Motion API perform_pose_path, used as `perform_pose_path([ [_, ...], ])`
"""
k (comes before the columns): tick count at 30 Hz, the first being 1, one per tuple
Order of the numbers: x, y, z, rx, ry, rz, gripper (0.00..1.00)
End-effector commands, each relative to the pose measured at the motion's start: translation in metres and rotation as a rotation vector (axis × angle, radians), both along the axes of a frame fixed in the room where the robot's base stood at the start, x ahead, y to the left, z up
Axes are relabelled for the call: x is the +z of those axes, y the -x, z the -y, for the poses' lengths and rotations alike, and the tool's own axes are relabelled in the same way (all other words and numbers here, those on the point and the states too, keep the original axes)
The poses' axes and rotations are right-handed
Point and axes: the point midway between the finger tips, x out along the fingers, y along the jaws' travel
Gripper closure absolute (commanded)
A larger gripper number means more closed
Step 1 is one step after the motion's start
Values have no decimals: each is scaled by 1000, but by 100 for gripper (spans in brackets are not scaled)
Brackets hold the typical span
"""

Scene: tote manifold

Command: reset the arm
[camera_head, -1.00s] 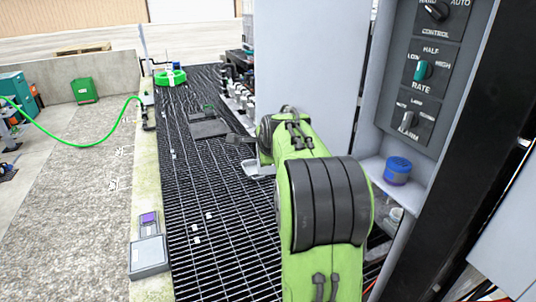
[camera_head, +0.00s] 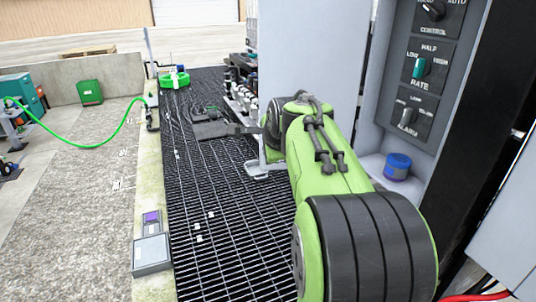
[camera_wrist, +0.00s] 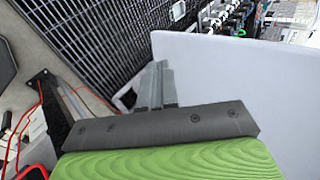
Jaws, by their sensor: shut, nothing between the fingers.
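My arm (camera_head: 330,160), green with dark ribbed joints, reaches forward over the dark grating (camera_head: 225,225), left of the control cabinet. In the wrist view my gripper (camera_wrist: 157,80) shows as grey fingers beyond a dark plate and a green body. The fingers are together and hold nothing. They point toward the grating and the edge of a pale panel.
The control cabinet with dials (camera_head: 430,70) stands close on the right, with a blue-lidded jar (camera_head: 397,166) on its ledge. A pale panel (camera_head: 305,60) stands behind the arm. A grey box (camera_head: 151,254) lies on the left kerb. The grating left of the arm is mostly clear.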

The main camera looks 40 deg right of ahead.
Motion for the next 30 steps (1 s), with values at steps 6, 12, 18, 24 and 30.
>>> perform_pose_path([
  [6,13,11,-7,1,2,1,100],
  [12,13,12,-10,10,5,-3,100],
  [18,-12,61,-106,449,240,-184,100],
  [24,-84,174,-208,1222,670,-411,100],
  [30,-132,235,-232,1634,911,-485,100],
])
